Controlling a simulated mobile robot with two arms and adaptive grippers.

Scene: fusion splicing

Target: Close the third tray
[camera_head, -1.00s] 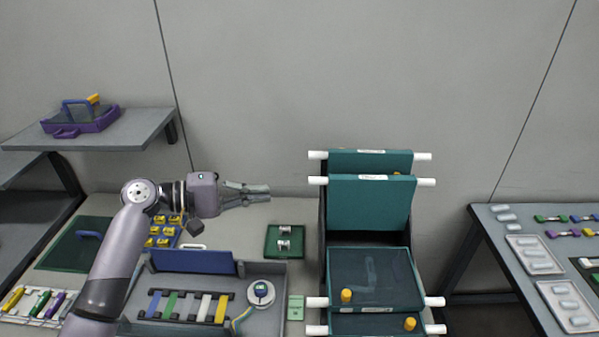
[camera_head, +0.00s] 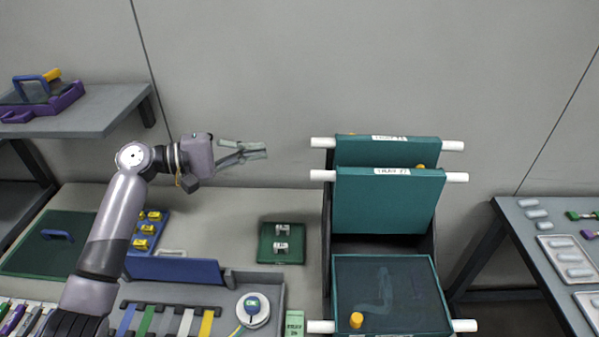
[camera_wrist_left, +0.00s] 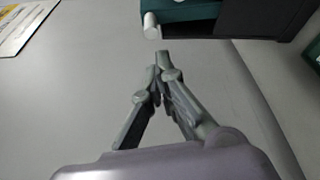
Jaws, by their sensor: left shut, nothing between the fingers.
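A stack of hinged dark green trays with white side rods stands right of centre in the head view. Two trays are tilted up: a rear one (camera_head: 395,151) and one in front of it (camera_head: 388,203). Another tray (camera_head: 392,285) lies flat in front. The labels on the upright trays are too small to read surely. My left gripper (camera_head: 258,151) is shut and empty, left of the upright trays and apart from their rods. In the left wrist view the closed fingers (camera_wrist_left: 162,72) point toward a white rod end (camera_wrist_left: 152,26) and a green tray (camera_wrist_left: 190,10). My right gripper is out of view.
A yellow knob (camera_head: 356,320) stands on the flat tray. A green pad (camera_head: 281,243) with small metal parts lies left of the stack. A side table (camera_head: 520,232) stands at right. The bench behind the pad is clear.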

